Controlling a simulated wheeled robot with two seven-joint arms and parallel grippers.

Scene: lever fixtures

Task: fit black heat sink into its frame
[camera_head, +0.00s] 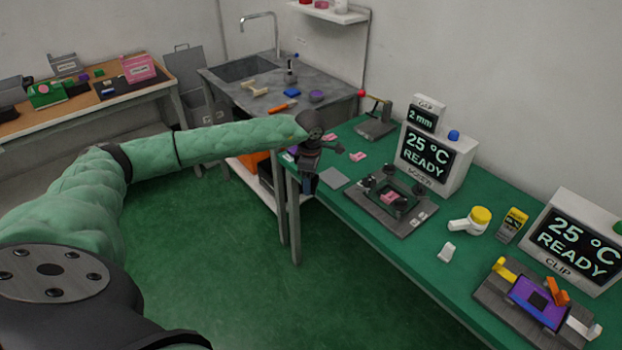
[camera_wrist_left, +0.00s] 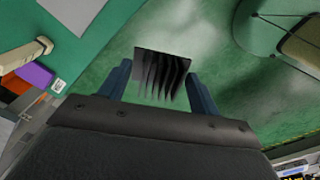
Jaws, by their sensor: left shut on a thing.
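In the left wrist view a black finned heat sink (camera_wrist_left: 162,75) sits between the two blue-grey fingers of my left gripper (camera_wrist_left: 160,88), which is shut on it. In the head view my left gripper (camera_head: 307,168) hangs by the left end of the green bench, and the heat sink is too small there to make out clearly. A dark fixture (camera_head: 407,222) with a green board and a raised frame stands on the bench to the right of the gripper. A second fixture (camera_head: 488,296), by the CLIP display, holds a purple board (camera_head: 537,302) with a dark square. I cannot tell which frame is the heat sink's. My right gripper is not in view.
A grey pad (camera_head: 333,178) and pink pieces (camera_head: 357,156) lie near the gripper. Two displays reading 25 °C READY (camera_head: 428,152) (camera_head: 577,243) stand along the back. Green floor is open in front.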

